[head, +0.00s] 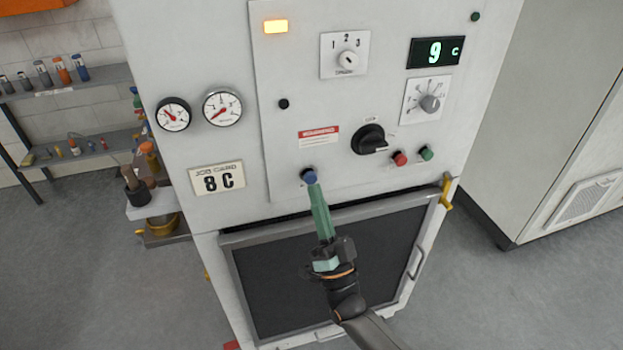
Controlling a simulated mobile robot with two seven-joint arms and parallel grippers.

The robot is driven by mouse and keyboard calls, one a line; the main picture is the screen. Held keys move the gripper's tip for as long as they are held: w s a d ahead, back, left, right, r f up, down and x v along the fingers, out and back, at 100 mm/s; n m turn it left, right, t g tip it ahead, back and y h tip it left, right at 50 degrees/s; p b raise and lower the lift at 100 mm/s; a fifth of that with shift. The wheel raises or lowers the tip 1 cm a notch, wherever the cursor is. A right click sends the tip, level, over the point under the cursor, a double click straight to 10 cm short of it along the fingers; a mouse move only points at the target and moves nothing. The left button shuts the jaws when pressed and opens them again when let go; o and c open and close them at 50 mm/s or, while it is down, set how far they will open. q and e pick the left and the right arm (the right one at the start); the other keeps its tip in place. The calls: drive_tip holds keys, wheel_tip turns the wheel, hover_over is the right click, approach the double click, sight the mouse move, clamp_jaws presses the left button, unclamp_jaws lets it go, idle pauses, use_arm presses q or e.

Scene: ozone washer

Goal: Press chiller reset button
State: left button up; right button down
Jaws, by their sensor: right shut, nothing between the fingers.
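The blue button (308,175) is at the lower left of the control panel on the white machine. My right gripper (313,187) is shut and empty, with its green fingers pointing up at the blue button. The fingertips are at the button's lower edge; I cannot tell if they touch it. A red button (399,158) and a green button (426,153) sit further right on the panel. My left gripper is out of view.
A black rotary switch (369,139), a grey knob (429,103) and a key selector (347,60) are on the panel. An amber lamp (275,26) is lit. A dark framed lower panel (330,265) is behind my right arm. Shelves (70,90) with small items stand at left.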

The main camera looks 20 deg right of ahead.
drive_tip(key=shift+w, duration=0.15)
drive_tip(key=shift+w+b, duration=0.3)
drive_tip(key=shift+b, duration=0.05)
idle(0.4)
drive_tip(key=shift+w+b, duration=0.3)
drive_tip(key=shift+w, duration=0.15)
idle(0.4)
drive_tip(key=shift+s, duration=0.1)
drive_tip(key=shift+s+p, duration=0.45)
drive_tip(key=shift+s, duration=0.35)
drive_tip(key=shift+s, duration=0.1)
